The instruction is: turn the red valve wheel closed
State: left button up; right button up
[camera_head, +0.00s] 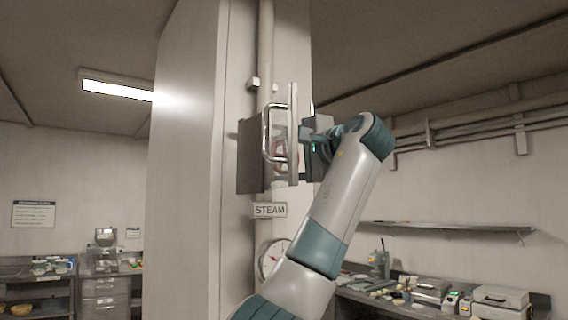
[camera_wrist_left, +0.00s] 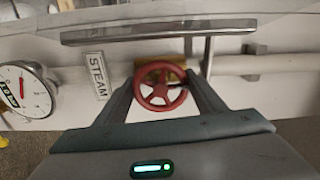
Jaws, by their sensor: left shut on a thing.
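The red valve wheel (camera_wrist_left: 161,88) sits on a brass-coloured fitting in the middle of the left wrist view. In the head view only a small part of the wheel (camera_head: 280,148) shows, behind a metal handle. My left gripper (camera_wrist_left: 160,86) has a finger on each side of the wheel and is shut on its rim. In the head view my left gripper (camera_head: 310,142) reaches in from the right, and its fingertips are mostly hidden by an upright panel edge. My right gripper is not in view.
The STEAM sign (camera_head: 269,210) and a round gauge (camera_head: 272,258) are below. A cluttered counter (camera_head: 400,305) is at the lower right.

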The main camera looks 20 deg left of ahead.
pick_arm(q)
jog(key=shift+r+m, duration=0.1)
jog(key=shift+m, duration=0.4)
jog(key=o, duration=1.1)
jog(key=shift+c, duration=0.2)
jog(key=shift+d, duration=0.1)
